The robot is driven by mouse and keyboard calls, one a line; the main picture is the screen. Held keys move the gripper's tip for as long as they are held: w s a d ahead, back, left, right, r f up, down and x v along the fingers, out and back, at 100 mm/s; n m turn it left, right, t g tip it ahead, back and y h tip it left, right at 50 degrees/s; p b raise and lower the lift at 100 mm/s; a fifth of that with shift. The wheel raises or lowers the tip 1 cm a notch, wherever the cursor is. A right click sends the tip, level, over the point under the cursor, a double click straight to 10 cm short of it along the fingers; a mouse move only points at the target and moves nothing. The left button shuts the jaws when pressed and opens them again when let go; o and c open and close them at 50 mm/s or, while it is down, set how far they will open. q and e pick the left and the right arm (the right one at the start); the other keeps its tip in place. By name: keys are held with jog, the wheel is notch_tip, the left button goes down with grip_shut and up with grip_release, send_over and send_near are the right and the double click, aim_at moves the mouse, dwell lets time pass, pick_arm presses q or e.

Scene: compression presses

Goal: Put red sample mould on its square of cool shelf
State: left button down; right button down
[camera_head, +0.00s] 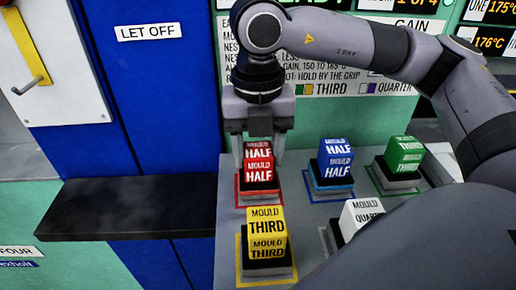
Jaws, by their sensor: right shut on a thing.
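The red sample mould (258,171), a block lettered MOULD HALF on a dark base, is at the back left of a grey shelf (228,205) with coloured square outlines. It stands upright at the red square (241,200); whether its base rests fully on the surface is hard to tell. My right gripper (259,150) comes down from above, with one finger on each side of the red mould's upper part, and is shut on it. My left gripper is not in view.
A yellow mould (267,228) stands in front of the red one. A blue mould (337,166), a green mould (404,155) and a white mould (361,218) stand to the right. A black ledge (130,208) juts out at left. My right arm covers the lower right.

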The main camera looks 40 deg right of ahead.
jog(key=c, duration=0.8)
grip_release()
jog(key=shift+f, duration=0.15)
jog(key=o, duration=0.4)
jog(key=shift+r, duration=0.2)
jog(key=shift+r, duration=0.3)
notch_tip(320, 180, up, 12)
jog(key=p, duration=0.2)
jog(key=shift+f, duration=0.25)
